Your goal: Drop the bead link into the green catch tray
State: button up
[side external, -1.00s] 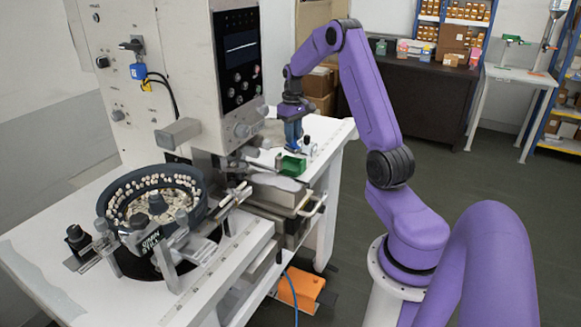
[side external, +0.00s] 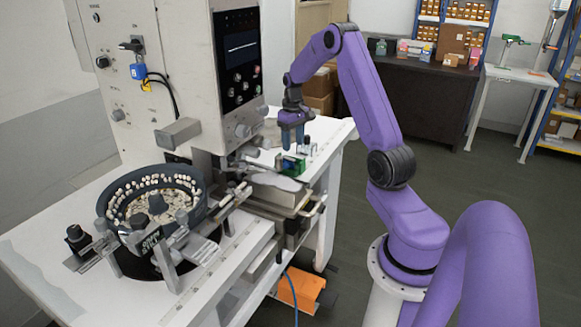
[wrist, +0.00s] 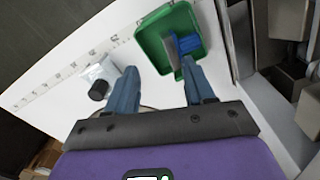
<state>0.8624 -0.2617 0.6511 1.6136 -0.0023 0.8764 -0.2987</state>
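The green catch tray (wrist: 151,45) lies on the white bench, just beyond my fingertips in the wrist view. It also shows below my gripper in the side view (side external: 281,163). A small blue ribbed piece (wrist: 187,44), which looks like the bead link, lies within the tray's outline near its right side. A grey part by the right fingertip partly hides the tray. My gripper (wrist: 157,75) is open, its two blue-grey fingers wide apart with nothing between them. In the side view my gripper (side external: 292,147) points down above the tray.
A small clear and white item with a black end (wrist: 98,82) stands left of my fingers. A ruler strip (wrist: 75,65) runs along the bench edge. Machine parts (wrist: 290,65) stand close on the right. The bowl feeder (side external: 150,205) is farther left in the side view.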

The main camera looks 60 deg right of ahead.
notch_tip(320, 180, up, 17)
jog(key=shift+r, duration=0.2)
dwell(0.4)
